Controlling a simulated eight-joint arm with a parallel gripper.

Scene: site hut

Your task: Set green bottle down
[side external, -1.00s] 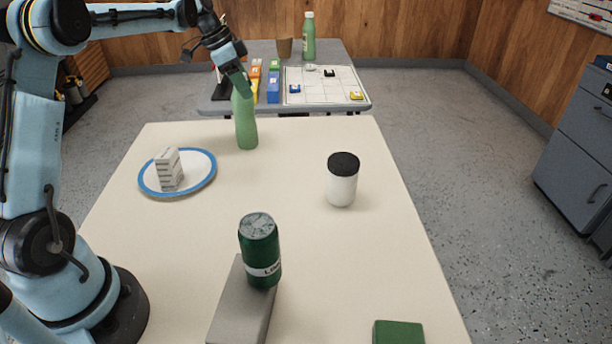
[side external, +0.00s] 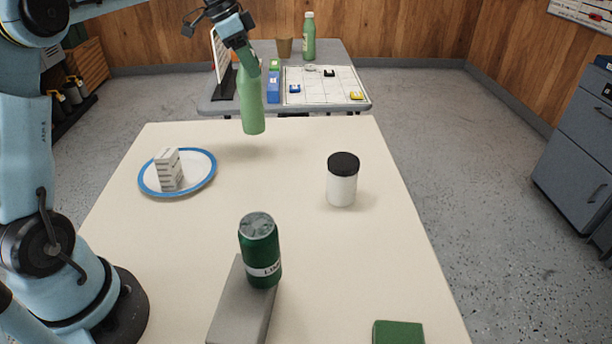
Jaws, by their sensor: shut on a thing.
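The green bottle (side external: 251,103) is held near its top by my gripper (side external: 249,60), at the far side of the cream table (side external: 300,235). The gripper is shut on it. The bottle hangs close to upright with a slight tilt. Its base looks a little above the table, with a faint shadow below. The fingers cover part of its neck.
A blue-rimmed plate (side external: 206,178) with a white block (side external: 168,170) is left of the bottle. A black-lidded white jar (side external: 342,182) is at right. A dark green can (side external: 260,250) stands on a grey block (side external: 238,310) in front. The table's middle is clear.

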